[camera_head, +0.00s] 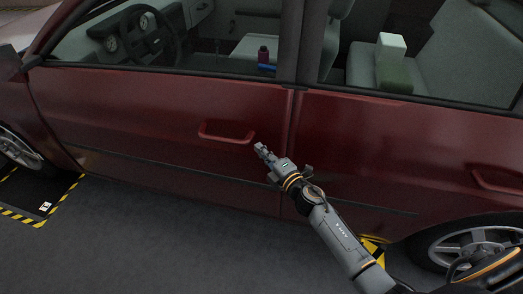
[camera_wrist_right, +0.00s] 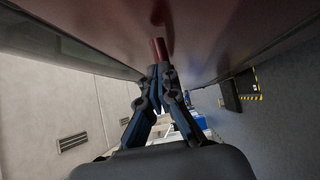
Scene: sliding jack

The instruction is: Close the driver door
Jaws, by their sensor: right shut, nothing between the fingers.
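The driver door (camera_head: 160,115) is the dark red front door of the car, with a red bar handle (camera_head: 226,136) near its rear edge. It looks flush or nearly flush with the rear door; I cannot tell whether a small gap remains. My right gripper (camera_head: 261,149) is shut and empty, just right of the handle and slightly below it, close to the door's rear edge. In the right wrist view the closed fingers (camera_wrist_right: 160,72) point toward the end of the red handle (camera_wrist_right: 159,48). Contact with the door or handle cannot be told. My left gripper is out of view.
The rear door (camera_head: 390,140) has its own handle (camera_head: 495,181) at the right. A front wheel (camera_head: 18,150) and a rear wheel (camera_head: 475,245) stand at the sides. Grey floor (camera_head: 150,245) in front of the car is clear, with yellow-black marked areas (camera_head: 35,200) near the wheels.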

